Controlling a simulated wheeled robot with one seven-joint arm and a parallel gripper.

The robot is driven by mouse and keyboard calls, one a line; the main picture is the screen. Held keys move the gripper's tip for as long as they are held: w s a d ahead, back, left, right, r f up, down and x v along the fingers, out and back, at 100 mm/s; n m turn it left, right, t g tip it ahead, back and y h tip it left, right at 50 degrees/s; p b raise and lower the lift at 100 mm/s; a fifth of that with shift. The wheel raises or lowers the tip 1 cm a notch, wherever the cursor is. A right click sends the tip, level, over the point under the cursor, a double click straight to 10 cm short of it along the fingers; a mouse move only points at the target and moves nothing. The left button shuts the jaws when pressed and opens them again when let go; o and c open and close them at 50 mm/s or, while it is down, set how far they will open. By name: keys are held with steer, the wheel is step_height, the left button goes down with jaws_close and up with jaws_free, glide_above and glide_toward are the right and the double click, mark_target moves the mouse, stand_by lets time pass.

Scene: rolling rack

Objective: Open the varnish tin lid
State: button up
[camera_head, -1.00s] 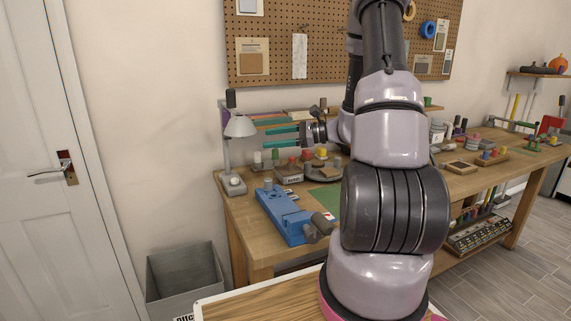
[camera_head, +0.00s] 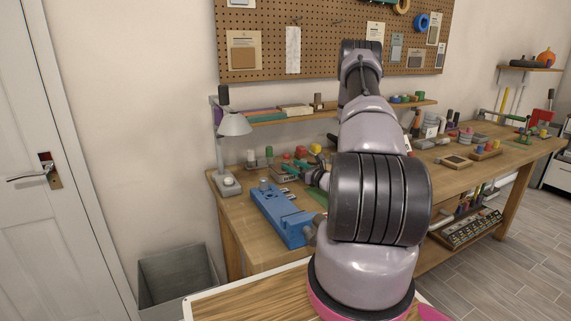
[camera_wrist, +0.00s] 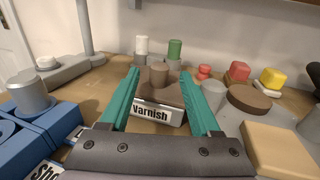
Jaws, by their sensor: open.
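The varnish tin is a low brown box with a white "varnish" label (camera_wrist: 151,112) on its front; it stands upright on the bench in the middle of the wrist view. Its lid (camera_wrist: 174,90) is brown with a round, lighter brown knob (camera_wrist: 159,73) on top and sits on the tin. My gripper (camera_wrist: 166,80) has two long teal fingers. They are open and reach along the left and right sides of the tin, with the knob between them and nothing gripped. In the head view my gripper (camera_head: 302,167) is low over the bench, partly hidden by my arm.
A blue fixture (camera_head: 280,212) with a grey cylinder (camera_wrist: 27,90) stands at the left. A lamp (camera_head: 232,125) is at the bench's left end. A white post and a green post (camera_wrist: 175,50) stand behind the tin. Red and yellow-topped items (camera_wrist: 272,79) and a tan block (camera_wrist: 278,148) are at right.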

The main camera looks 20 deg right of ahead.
mark_target(288, 164)
steer(key=shift+x, duration=2.2)
jaws_close()
